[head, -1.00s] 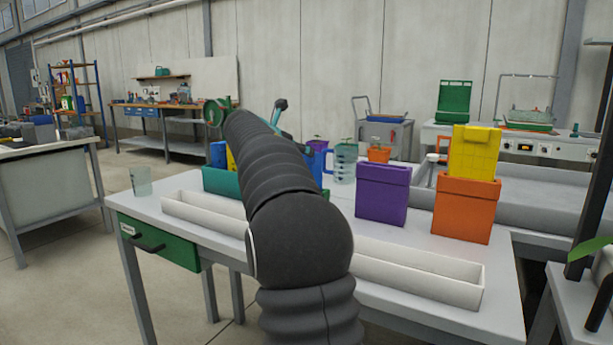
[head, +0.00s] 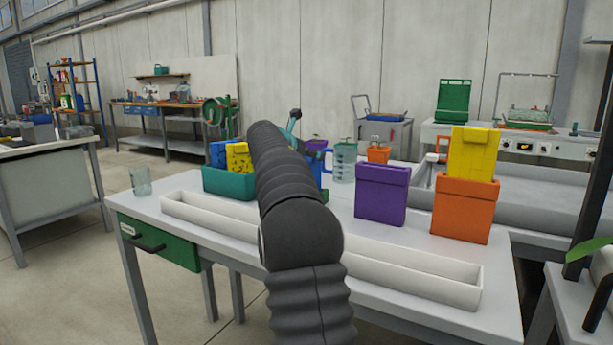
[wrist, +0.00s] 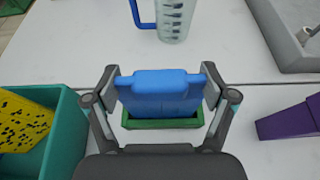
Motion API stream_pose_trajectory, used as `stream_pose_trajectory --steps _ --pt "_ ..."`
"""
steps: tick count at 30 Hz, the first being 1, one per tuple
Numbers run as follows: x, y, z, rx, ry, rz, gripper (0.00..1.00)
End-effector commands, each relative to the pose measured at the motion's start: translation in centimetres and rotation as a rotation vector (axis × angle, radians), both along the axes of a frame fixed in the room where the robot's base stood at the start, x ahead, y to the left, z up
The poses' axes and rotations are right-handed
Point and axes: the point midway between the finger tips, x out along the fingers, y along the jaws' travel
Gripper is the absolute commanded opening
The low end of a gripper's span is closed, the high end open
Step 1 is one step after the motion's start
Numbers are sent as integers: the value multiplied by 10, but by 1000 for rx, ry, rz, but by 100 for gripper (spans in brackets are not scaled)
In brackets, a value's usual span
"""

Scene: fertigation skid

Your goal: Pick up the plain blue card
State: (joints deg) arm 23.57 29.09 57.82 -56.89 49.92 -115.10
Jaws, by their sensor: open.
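The plain blue card (wrist: 160,92) stands upright in a small green holder (wrist: 160,122) in the wrist view. My gripper (wrist: 160,80) is open, with one finger on each side of the card; I cannot tell whether either finger touches it. In the head view a strip of blue (head: 314,170), likely this card, shows just right of my arm, which hides the rest. A teal box (head: 228,184) left of my arm holds another blue card (head: 217,155) and a yellow card with black spots (head: 238,157).
A jug with a blue handle (head: 345,163) stands beyond the card. A purple box (head: 381,195) and an orange box (head: 462,208) with a yellow gridded card (head: 473,153) stand to the right. A long white trough (head: 420,270) lies along the table's front.

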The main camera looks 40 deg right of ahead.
Motion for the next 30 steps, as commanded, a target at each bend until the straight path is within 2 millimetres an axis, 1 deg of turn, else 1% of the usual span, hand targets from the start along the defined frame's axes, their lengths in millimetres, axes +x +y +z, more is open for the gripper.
stream_pose_trajectory --steps 2,5,6,8,9,10,18,22,30 --pt "0 0 0 0 0 0 83" --pt "0 0 0 0 0 0 61" --pt "0 0 0 0 0 0 51" --pt "0 0 0 0 0 0 36" --pt "0 0 0 0 0 0 26" --pt "0 0 0 0 0 0 18" --pt "0 1 0 0 0 0 18" --pt "0 1 5 0 0 0 18" --pt "0 0 31 -1 -2 -1 18"
